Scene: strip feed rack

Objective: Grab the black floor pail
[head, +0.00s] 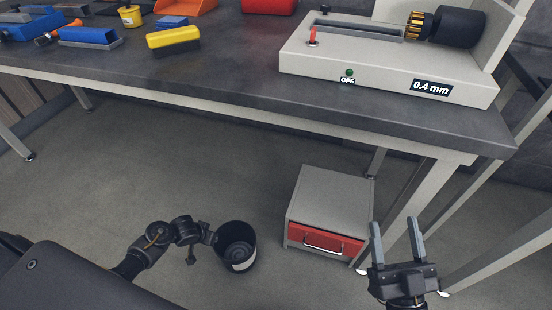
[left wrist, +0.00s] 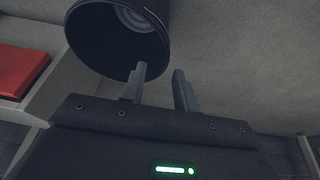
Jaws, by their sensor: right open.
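The black pail (head: 236,246), with a pale label on its side, is low over the grey floor, left of the small drawer cabinet. I cannot tell whether it rests on the floor. In the left wrist view the pail (left wrist: 105,45) shows its open mouth at the top. My left gripper (head: 212,237) reaches its left side in the head view. The left gripper (left wrist: 161,72) has its fingers apart. One finger overlaps the pail's rim and the other is clear of it; contact cannot be made out. My right gripper (head: 396,222) is open and empty, right of the cabinet.
The cabinet (head: 331,195) with a red drawer (head: 323,239) stands right of the pail. The workbench (head: 235,70) is above, bearing a white machine (head: 385,68) and several coloured bins. A bench leg (head: 420,210) is near my right gripper.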

